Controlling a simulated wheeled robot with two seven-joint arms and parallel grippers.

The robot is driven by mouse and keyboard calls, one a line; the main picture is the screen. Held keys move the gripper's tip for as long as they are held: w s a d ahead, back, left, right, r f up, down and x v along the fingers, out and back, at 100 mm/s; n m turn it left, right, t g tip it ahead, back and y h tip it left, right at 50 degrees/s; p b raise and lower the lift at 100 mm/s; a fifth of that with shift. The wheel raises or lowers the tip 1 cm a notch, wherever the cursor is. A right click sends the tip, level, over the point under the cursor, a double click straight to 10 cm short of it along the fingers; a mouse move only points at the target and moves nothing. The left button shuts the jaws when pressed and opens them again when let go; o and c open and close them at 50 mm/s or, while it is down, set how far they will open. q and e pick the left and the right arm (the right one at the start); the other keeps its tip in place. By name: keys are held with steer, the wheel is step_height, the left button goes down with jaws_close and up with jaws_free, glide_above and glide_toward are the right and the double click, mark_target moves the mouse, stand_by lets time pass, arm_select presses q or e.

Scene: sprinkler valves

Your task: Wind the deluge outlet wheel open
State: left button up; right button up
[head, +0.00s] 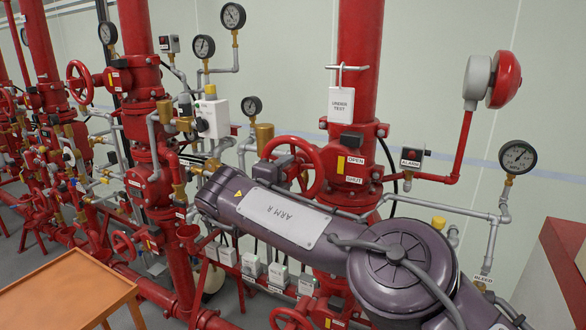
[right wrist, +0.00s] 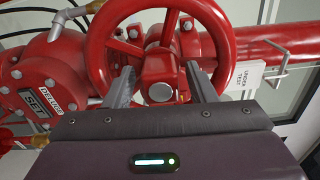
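The red spoked outlet wheel (head: 319,172) is on the tall riser in the head view, beside a plate reading OPEN and SHUT. The lower rim is hidden by the gripper. In the head view the right gripper (head: 287,171) is at the wheel, partly hidden by my arm. My left gripper is not in view.
An UNDER TEST tag (head: 341,104) hangs above the wheel. A DELUGE plate (right wrist: 46,98) is on the valve body. Gauges, thin pipes and an alarm bell (head: 504,79) stand close around. An orange table (head: 70,288) is at the lower left.

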steer(key=p+v, duration=0.1)
steer(key=v, duration=0.6)
stand_by(0.3)
